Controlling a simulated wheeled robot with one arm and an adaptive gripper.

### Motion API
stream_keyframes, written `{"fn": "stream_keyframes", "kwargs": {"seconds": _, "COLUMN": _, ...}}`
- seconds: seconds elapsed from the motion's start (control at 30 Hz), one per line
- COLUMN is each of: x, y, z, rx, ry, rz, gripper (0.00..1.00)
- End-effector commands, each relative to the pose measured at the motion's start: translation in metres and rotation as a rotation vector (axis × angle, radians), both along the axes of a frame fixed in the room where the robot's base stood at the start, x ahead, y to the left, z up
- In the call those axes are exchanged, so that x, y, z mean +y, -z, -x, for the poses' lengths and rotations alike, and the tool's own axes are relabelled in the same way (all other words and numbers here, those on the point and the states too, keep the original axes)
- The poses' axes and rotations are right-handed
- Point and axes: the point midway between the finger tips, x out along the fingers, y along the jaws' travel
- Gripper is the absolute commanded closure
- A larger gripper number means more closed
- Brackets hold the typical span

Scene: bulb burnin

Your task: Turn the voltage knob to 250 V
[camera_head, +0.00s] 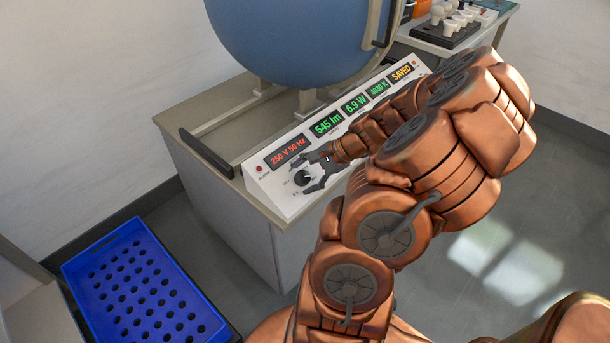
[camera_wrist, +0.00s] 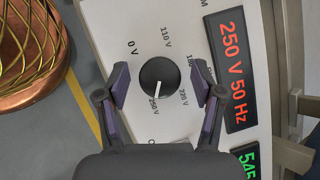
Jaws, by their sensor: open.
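The black voltage knob (camera_wrist: 159,77) sits on the white panel, ringed by printed marks from 0 V to 250 V. Its white pointer line points at the 250 V mark. The red display (camera_wrist: 232,70) beside it reads 250 V 50 Hz. My gripper (camera_wrist: 160,84) is open, with one finger on each side of the knob and a visible gap to it on both sides. In the head view the knob (camera_head: 302,178) shows between the fingers of my gripper (camera_head: 312,174), and the red display (camera_head: 288,151) also reads 250 V 50 Hz.
Green displays (camera_head: 327,123) read 545 lm, 6.9 W and a colour temperature; an amber one (camera_head: 402,72) reads SAVED. A large blue sphere (camera_head: 290,40) stands behind the panel. A blue tray with holes (camera_head: 100,240) is at lower left.

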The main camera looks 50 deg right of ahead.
Motion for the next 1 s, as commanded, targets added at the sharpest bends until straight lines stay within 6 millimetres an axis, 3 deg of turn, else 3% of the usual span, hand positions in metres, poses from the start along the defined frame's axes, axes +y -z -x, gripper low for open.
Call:
{"fn": "stream_keyframes", "kwargs": {"seconds": 0.37, "x": -0.006, "y": -0.009, "z": 0.008, "rx": 0.0, "ry": 0.001, "rz": 0.002, "gripper": 0.33}}
{"fn": "stream_keyframes", "kwargs": {"seconds": 0.8, "x": -0.039, "y": -0.068, "z": 0.051, "rx": 0.0, "ry": 0.003, "rz": 0.008, "gripper": 0.33}}
{"fn": "stream_keyframes", "kwargs": {"seconds": 1.0, "x": -0.046, "y": -0.083, "z": 0.063, "rx": 0.0, "ry": 0.002, "rz": 0.003, "gripper": 0.33}}
